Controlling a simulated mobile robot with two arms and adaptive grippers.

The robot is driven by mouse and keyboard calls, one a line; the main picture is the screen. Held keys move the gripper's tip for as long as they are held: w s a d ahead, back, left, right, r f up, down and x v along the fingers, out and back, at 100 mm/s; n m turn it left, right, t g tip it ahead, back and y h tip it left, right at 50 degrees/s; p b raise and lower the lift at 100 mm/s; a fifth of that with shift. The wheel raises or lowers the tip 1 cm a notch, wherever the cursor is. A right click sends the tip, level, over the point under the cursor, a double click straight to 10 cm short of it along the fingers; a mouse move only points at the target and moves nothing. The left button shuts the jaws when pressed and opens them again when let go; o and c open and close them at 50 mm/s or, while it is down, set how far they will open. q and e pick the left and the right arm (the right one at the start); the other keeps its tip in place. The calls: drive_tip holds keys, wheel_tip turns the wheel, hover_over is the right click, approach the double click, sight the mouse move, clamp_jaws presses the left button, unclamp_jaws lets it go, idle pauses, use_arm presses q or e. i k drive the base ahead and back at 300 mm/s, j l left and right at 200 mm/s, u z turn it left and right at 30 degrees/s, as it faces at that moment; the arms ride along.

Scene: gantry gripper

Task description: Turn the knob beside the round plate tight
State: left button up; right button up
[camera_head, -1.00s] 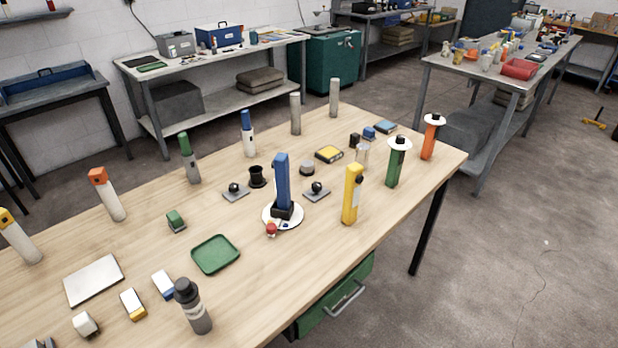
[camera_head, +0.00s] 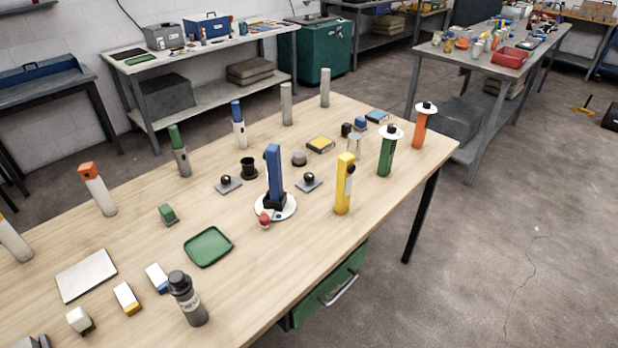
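A white round plate (camera_head: 288,209) lies near the middle of the wooden table, with a blue post (camera_head: 273,170) on a black foot standing on it. A small red knob (camera_head: 265,219) sits at the plate's front left edge. A black round knob on a grey square base (camera_head: 309,181) is just behind the plate to the right. Another such black knob (camera_head: 227,182) is farther off to the left. I cannot tell from this distance whether any knob is loose or tight. Neither of my grippers is in view.
A yellow post (camera_head: 343,190) stands right of the plate, and a green tray (camera_head: 208,246) lies to its front left. A black spool (camera_head: 248,168) is behind. A dark grey bottle (camera_head: 188,300) stands near the front edge. Table between plate and front edge is clear.

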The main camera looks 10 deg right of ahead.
sight(308, 176)
drive_tip(key=l+u, duration=0.95)
drive_tip(key=l, duration=0.2)
